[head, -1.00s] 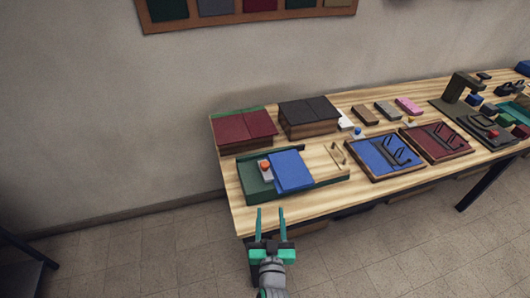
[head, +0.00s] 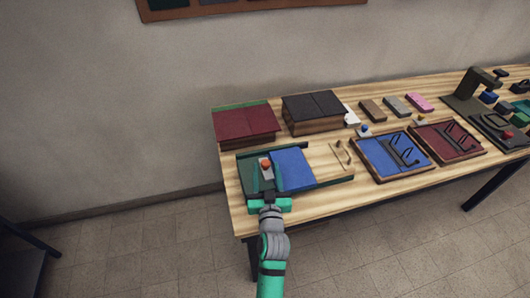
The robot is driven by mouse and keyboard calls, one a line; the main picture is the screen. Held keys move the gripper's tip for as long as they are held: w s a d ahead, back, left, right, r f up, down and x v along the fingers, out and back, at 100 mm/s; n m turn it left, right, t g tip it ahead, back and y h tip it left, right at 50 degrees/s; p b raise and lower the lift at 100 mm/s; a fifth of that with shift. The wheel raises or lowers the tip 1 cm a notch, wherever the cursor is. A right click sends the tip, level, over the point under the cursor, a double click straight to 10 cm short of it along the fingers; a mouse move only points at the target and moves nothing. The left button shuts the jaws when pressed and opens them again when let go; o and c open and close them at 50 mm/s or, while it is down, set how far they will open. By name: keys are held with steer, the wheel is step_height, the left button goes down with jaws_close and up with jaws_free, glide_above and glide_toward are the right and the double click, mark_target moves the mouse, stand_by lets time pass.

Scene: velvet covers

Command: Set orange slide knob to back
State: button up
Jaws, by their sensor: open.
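The orange slide knob (head: 266,162) sits on a small pale block in the green slide fixture (head: 246,167), at the left end of the table. A blue panel (head: 293,169) lies just to the right of the knob. My gripper (head: 266,180) reaches over the front edge of the fixture, with its fingers pointing toward the knob and on either side of it or close by. The gripper is open. Whether a finger touches the knob or its block cannot be told.
Dark red covers (head: 245,122) and black covers (head: 314,106) stand behind the fixture. A blue tray (head: 391,156) and a red tray (head: 448,140) with handles lie to the right. A dark press-like stand (head: 466,87) is farther right. The wall rises behind the table.

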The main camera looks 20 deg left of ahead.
steer(key=x, duration=0.8)
steer(key=shift+w, duration=0.1)
